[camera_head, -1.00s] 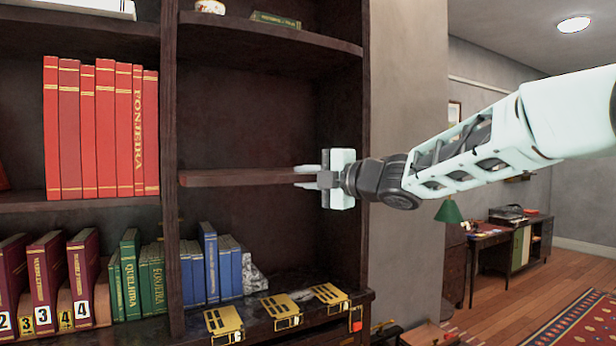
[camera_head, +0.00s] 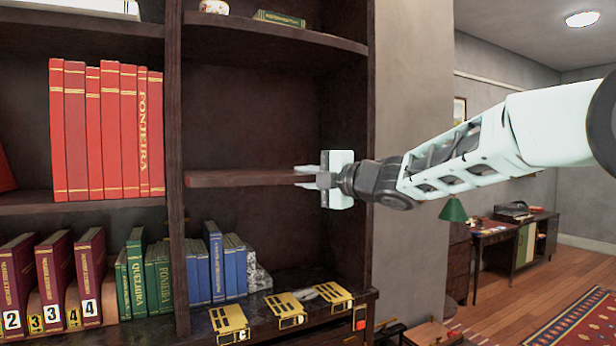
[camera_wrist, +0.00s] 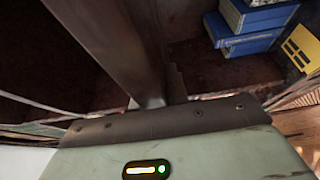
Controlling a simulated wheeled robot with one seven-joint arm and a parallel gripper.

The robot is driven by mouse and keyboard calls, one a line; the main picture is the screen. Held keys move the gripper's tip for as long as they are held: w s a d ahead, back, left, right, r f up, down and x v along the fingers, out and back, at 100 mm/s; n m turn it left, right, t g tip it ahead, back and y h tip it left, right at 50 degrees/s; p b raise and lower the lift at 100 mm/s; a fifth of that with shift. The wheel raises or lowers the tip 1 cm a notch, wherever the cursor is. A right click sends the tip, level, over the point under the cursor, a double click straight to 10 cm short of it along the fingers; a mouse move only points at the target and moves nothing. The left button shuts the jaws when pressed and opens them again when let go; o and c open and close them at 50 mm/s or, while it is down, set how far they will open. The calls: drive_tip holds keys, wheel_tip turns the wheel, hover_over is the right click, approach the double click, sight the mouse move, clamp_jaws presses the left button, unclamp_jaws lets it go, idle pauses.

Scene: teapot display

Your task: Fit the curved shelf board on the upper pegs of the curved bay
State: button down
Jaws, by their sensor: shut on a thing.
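The curved shelf board (camera_head: 240,178) is a dark brown plank seen nearly edge-on in the head view. It lies about level inside the curved bay (camera_head: 270,120), between the upper shelf and the lower ledge. Its left end is close to the bay's left upright; I cannot tell if they touch. My gripper (camera_head: 308,177) is shut on the board's right end. In the wrist view the board (camera_wrist: 105,45) runs away from the gripper body. The upper pegs cannot be made out, so I cannot tell whether the board rests on them.
Blue books (camera_head: 215,262) and a grey stone-like block (camera_head: 257,275) stand on the ledge below. Yellow label plates (camera_head: 230,322) lie along its front. Red books (camera_head: 105,130) fill the bay to the left. The bay's right side panel (camera_head: 357,200) is close behind my gripper.

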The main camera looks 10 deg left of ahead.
drive_tip(key=shift+w+a+r+p, duration=0.15)
drive_tip(key=shift+w+a+p, duration=0.45)
drive_tip(key=shift+w+p, duration=0.2)
drive_tip(key=shift+w+a+r+p, duration=0.1)
drive_tip(key=shift+w+a+p, duration=0.45)
drive_tip(key=shift+w+p, duration=0.25)
idle(0.3)
drive_tip(key=shift+w+a+p, duration=0.55)
drive_tip(key=shift+w+p, duration=0.25)
drive_tip(key=shift+p, duration=0.15)
drive_tip(key=shift+w+a+p, duration=0.5)
drive_tip(key=shift+w+p, duration=0.3)
drive_tip(key=shift+p, duration=0.2)
drive_tip(key=shift+w+a+p, duration=0.55)
drive_tip(key=shift+w+p, duration=0.25)
drive_tip(key=shift+p, duration=0.15)
drive_tip(key=c, duration=1.3)
unclamp_jaws()
drive_tip(key=shift+f, duration=0.4)
drive_tip(key=b+v, duration=1.1)
drive_tip(key=v, duration=0.6)
drive_tip(key=shift+s+d+r, duration=0.1)
drive_tip(key=shift+d+r, duration=0.1)
drive_tip(key=shift+d, duration=0.1)
